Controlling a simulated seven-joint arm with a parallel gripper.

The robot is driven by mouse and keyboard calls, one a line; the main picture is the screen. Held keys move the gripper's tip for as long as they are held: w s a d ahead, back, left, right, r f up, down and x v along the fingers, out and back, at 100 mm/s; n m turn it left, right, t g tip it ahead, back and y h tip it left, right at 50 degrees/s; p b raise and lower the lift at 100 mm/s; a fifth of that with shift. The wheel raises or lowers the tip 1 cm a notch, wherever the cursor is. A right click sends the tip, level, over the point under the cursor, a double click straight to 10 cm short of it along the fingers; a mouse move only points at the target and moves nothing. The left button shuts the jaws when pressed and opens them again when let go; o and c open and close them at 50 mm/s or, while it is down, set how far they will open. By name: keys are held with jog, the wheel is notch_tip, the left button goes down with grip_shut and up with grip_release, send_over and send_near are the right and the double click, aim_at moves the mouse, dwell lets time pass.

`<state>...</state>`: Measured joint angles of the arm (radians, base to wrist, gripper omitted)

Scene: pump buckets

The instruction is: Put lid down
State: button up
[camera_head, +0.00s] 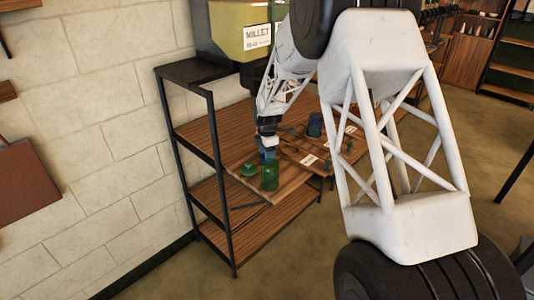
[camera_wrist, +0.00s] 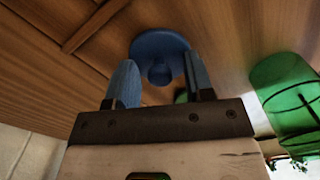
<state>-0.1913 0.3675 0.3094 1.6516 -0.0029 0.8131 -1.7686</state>
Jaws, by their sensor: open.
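A round blue lid with a knob (camera_wrist: 158,46) shows in the wrist view, against the wooden board just beyond my fingertips. My gripper (camera_wrist: 160,76) is open, with one finger on each side of the knob and a gap around it. In the head view my gripper (camera_head: 268,151) hangs low over the wooden board (camera_head: 288,178), and I cannot make out the blue lid there. A green jar (camera_head: 270,179) stands close to it and also shows at the right of the wrist view (camera_wrist: 288,92). A green lid (camera_head: 248,170) lies left of the jar.
A blue container (camera_head: 315,124) and small green items (camera_head: 337,145) stand farther back among white labels. A black-framed shelf (camera_head: 205,150) stands against the block wall. A millet dispenser (camera_head: 240,32) hangs above. A small green piece (camera_wrist: 181,97) shows between my fingers, mostly hidden.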

jog(key=shift+r, duration=0.1)
notch_tip(320, 180, up, 12)
dwell(0.7)
jog(key=shift+s+r, duration=0.1)
jog(key=shift+r, duration=0.05)
dwell(0.6)
jog(key=s+d+r+m, duration=0.4)
jog(key=s+r, duration=0.1)
jog(key=s, duration=0.4)
jog(key=s+d+r+m+t, duration=0.1)
jog(key=s+d+r+m, duration=0.25)
jog(key=s, duration=0.45)
jog(key=s+d+r+m, duration=0.4)
jog(key=s+r, duration=0.2)
jog(key=s, duration=0.3)
jog(key=s+d+f+m, duration=0.1)
jog(key=s+m, duration=0.4)
jog(key=s, duration=0.9)
jog(key=s+d+f+m+t, duration=0.1)
jog(key=s+d+m, duration=0.3)
jog(key=s, duration=1)
jog(key=shift+s+f+m+t, duration=0.3)
jog(key=shift+f+m, duration=0.3)
jog(key=shift+m, duration=0.45)
